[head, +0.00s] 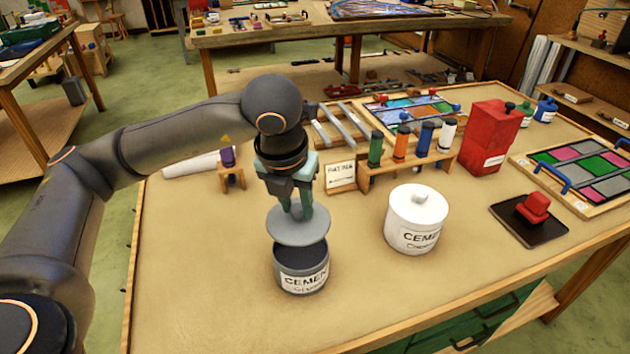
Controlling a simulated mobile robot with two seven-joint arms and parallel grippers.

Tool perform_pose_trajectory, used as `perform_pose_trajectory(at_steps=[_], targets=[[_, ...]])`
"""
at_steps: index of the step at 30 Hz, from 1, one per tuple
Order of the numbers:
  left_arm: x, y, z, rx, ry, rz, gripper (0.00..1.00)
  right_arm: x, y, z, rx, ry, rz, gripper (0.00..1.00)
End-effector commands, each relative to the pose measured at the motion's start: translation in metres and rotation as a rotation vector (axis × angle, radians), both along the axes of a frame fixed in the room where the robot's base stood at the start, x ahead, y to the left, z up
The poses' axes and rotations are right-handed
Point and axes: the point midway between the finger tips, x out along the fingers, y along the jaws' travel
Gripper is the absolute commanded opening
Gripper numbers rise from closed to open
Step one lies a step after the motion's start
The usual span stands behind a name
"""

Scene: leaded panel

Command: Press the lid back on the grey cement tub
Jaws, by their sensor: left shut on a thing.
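The grey cement tub (301,277) stands upright on the table, labelled "CEMENT", with its dark open mouth partly showing. The round grey lid (298,232) is above the tub, roughly level, and a visible gap separates it from the rim at the front. My left gripper (296,208) points down and is shut on the lid at its top; the grip point itself is partly hidden by the fingers. My right gripper is not in view.
A white lidded cement tub (413,226) stands to the right. Behind are a rack of coloured tubes (410,165), a small sign (340,177) and a red container (490,138). A red-handled block (533,207) sits on a dark pad at right. The table front is clear.

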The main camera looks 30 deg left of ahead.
Motion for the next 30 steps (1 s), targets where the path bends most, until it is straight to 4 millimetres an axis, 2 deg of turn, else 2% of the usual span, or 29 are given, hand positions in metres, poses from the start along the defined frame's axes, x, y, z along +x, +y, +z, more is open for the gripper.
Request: perform_pose_trajectory(at_steps=[9, 20, 24, 30], targets=[[0.0, 0.0, -0.01, -0.001, 0.0, 0.003, 0.0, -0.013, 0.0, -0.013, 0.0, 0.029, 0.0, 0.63], [0.0, 0.0, -0.043, -0.001, 0.001, 0.003, 0.0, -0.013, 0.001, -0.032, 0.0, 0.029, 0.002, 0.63], [0.0, 0.0, -0.058, -0.002, 0.001, 0.003, 0.0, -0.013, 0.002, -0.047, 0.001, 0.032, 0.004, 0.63], [0.0, 0.0, -0.065, -0.001, 0.0, 0.002, 0.0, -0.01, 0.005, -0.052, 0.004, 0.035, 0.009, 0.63]])
